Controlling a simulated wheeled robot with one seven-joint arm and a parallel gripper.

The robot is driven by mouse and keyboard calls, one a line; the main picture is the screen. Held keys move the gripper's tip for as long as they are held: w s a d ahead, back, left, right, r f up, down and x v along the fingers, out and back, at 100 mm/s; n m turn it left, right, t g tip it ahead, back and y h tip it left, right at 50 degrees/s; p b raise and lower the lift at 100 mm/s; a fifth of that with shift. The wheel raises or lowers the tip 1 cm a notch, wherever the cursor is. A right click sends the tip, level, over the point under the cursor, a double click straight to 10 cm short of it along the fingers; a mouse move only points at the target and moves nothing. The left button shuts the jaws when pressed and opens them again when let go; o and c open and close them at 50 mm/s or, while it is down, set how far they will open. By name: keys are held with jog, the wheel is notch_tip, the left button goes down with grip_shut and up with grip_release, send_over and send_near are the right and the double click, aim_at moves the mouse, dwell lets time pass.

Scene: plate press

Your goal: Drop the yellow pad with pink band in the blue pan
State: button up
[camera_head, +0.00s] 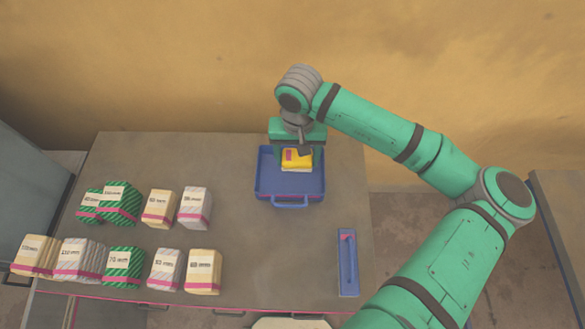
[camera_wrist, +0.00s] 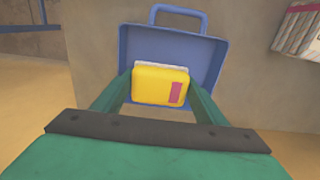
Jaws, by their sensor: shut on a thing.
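The yellow pad with pink band (camera_head: 297,159) is over the blue pan (camera_head: 291,190) in the head view. In the wrist view the same yellow pad (camera_wrist: 160,84) sits between the two green fingers of my gripper (camera_wrist: 160,92), with its pink band at the right side. My gripper is shut on the pad. The blue pan (camera_wrist: 209,60) lies behind the pad in the wrist view, its handle at the top. I cannot tell whether the pad touches the pan's floor. A pale layer shows along the pad's far edge.
Several labelled pads in green stripes (camera_head: 124,265), cream (camera_head: 203,271) and pale grey (camera_head: 194,207) stand on the table's left half. A narrow blue tray (camera_head: 347,263) lies at the right front. The grey table top (camera_head: 255,240) is bare in front of the pan.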

jog(key=shift+f, duration=2.1)
jog(key=o, duration=1.1)
notch_tip(320, 180, up, 11)
jog(key=shift+f, duration=0.1)
